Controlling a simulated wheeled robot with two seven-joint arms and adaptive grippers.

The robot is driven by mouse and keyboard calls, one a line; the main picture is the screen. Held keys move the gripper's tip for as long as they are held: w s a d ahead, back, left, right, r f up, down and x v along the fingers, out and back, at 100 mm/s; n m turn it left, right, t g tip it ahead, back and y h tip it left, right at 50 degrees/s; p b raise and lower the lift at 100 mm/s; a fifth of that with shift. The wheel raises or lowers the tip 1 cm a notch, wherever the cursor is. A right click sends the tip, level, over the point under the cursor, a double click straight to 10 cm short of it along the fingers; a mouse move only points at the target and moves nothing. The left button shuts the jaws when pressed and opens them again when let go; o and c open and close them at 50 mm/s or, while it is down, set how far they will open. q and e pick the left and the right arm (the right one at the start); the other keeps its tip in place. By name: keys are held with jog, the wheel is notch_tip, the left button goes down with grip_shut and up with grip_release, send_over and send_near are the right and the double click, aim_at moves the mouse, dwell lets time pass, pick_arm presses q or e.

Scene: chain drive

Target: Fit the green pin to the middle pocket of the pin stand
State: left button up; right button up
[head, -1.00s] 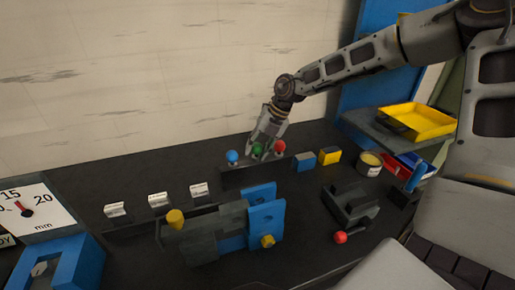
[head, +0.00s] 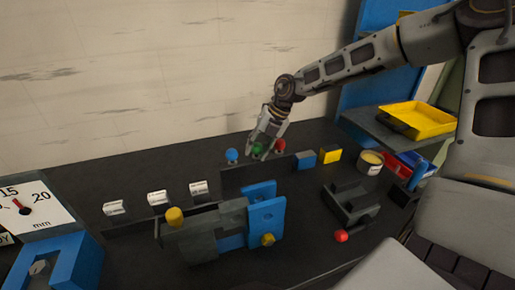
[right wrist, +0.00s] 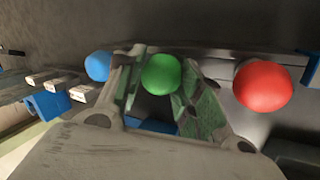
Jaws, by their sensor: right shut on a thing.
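The green pin (head: 257,149) shows as a green ball between the fingers of my right gripper (head: 257,153) at the pin stand. In the right wrist view the green ball (right wrist: 161,74) sits between the two fingertips (right wrist: 160,85), which are shut on the pin. The dark pin stand (head: 236,180) is low and long, at the back of the bench. The blue pin (head: 232,155) is left of the green one and the red pin (head: 279,146) right of it. The green pin's lower end and the middle pocket are hidden. My left gripper is not in view.
A dark fixture with a blue plate (head: 266,212) stands in front of the stand. A blue block (head: 304,159), a yellow block (head: 329,155) and a round tin (head: 370,162) lie to the right. A loose red ball-ended part (head: 341,236) is near the front.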

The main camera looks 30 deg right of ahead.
jog(key=shift+f, duration=0.15)
jog(key=o, duration=1.3)
jog(key=shift+v, duration=6)
